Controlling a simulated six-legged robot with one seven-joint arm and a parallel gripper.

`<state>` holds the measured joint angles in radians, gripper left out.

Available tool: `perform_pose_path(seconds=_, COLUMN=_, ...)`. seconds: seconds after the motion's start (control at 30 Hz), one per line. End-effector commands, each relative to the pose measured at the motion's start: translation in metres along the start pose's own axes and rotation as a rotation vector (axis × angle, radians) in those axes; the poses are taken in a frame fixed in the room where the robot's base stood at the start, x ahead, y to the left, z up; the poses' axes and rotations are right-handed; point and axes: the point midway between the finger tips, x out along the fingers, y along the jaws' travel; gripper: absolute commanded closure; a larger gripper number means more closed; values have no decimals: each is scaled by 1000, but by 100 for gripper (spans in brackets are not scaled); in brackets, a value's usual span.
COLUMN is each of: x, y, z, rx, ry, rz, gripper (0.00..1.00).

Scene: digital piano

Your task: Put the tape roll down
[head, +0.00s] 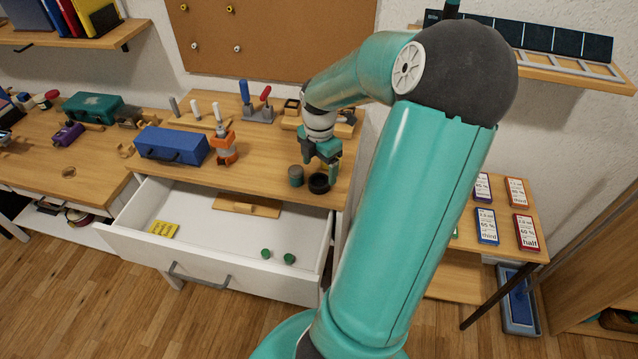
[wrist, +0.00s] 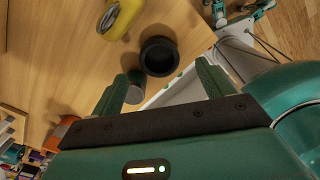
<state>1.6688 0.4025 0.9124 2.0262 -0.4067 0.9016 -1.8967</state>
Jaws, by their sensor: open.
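The black tape roll (head: 319,183) lies flat near the front right corner of the wooden desk top, beside a dark grey-green cylinder. In the wrist view the tape roll (wrist: 159,57) shows as a dark ring just beyond the fingertips, near the desk's edge. My gripper (head: 321,165) is above and just behind the roll. In the wrist view my gripper (wrist: 167,77) is open, its two green fingers spread wide with nothing held between them. I cannot tell the exact gap between the fingertips and the roll.
The grey-green cylinder (head: 296,175) stands close left of the roll. An orange-and-white tool (head: 223,148) and a blue toolbox (head: 172,145) stand further left. A white drawer (head: 215,238) is open below the desk top. A yellow object (wrist: 121,18) lies near the roll.

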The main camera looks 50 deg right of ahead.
Motion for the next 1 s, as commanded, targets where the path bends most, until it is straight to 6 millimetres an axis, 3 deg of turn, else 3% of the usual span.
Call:
perform_pose_path(seconds=0.33, x=45, y=1, z=3, rx=-1, ry=3, rz=-1, gripper=21)
perform_pose_path(seconds=0.63, x=50, y=1, z=4, rx=1, ry=0, rz=0, gripper=21)
perform_pose_path(seconds=0.87, x=50, y=1, z=4, rx=1, ry=0, rz=0, gripper=66)
perform_pose_path(seconds=1.0, x=50, y=1, z=4, rx=1, ry=0, rz=0, gripper=73)
